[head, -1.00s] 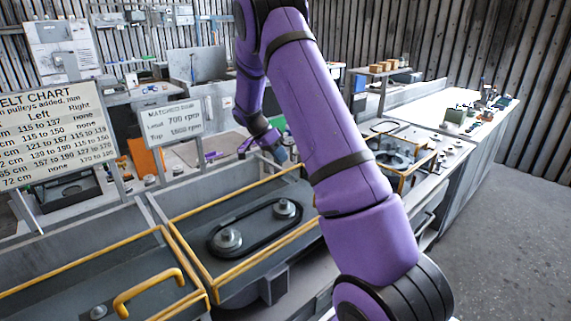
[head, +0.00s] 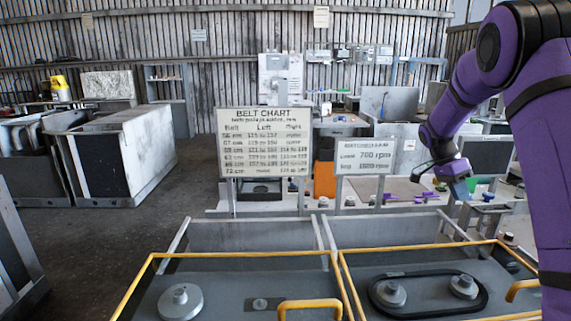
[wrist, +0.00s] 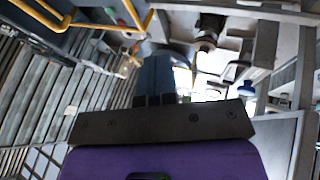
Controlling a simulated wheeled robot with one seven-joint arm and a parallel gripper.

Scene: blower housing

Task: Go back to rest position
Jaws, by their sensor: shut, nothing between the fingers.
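My gripper (head: 461,188) is at the end of my purple arm, at the right of the head view. It hangs in the air over the benches behind the yellow-edged housings. It is shut and holds nothing. In the wrist view, the dark gripper bar (wrist: 165,122) and the blue-grey fingers (wrist: 158,78) show at the middle. The fingers touch nothing that I can see.
Two yellow-edged housings stand in front: the left with one pulley (head: 181,301), the right with a black belt (head: 428,292) around two pulleys. A belt chart (head: 266,143) and a smaller sign (head: 366,156) stand behind them. Open floor (head: 110,232) lies at the left.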

